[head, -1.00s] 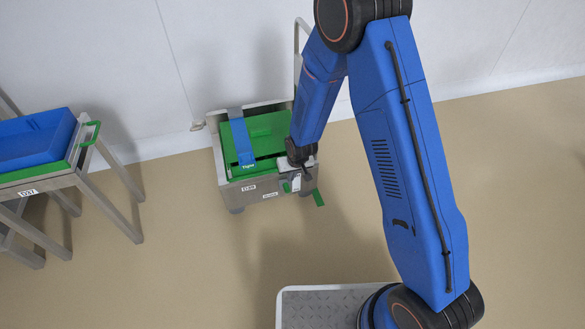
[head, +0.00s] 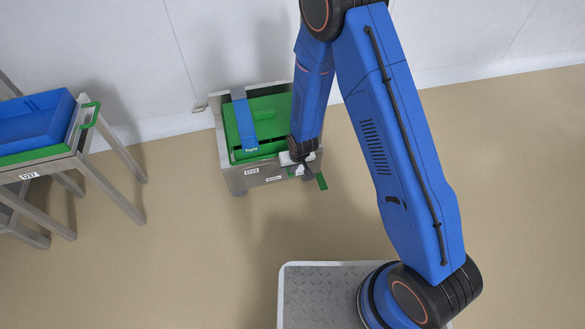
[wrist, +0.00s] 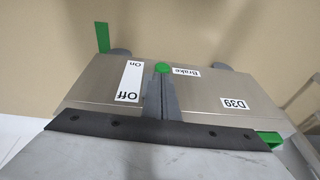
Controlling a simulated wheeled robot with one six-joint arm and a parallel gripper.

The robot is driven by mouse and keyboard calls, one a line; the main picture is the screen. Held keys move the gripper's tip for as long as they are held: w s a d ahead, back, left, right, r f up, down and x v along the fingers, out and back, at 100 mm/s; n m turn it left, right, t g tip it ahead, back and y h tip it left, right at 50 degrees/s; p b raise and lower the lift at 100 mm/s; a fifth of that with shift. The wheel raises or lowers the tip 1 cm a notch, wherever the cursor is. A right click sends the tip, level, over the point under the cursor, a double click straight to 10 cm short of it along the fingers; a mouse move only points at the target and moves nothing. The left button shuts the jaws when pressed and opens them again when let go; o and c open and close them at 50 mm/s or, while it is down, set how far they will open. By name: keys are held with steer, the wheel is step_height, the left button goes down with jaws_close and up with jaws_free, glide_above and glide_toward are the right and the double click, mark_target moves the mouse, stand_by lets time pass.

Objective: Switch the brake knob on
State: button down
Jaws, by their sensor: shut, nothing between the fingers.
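The brake knob (wrist: 163,69) shows in the wrist view as a small round green part at the tips of my gripper (wrist: 162,80). The fingers are shut and empty, and their tips overlap the knob's near edge; I cannot tell whether they touch it. The "Brake" label (wrist: 186,72) is right of the knob. The white On/Off label (wrist: 129,82) is to its left, "Off" nearer the camera. I cannot tell which way the knob is set. In the head view, my gripper (head: 307,171) is at the cart's (head: 236,178) front right corner and hides the knob.
A green flap (head: 322,181) sticks out at the cart's right corner. A green tray with a blue strip (head: 242,122) lies in the cart. A metal table (head: 110,160) with a blue bin (head: 30,122) stands at left. The floor in front is clear.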

mark_target(293, 175)
steer(key=shift+f, duration=2.65)
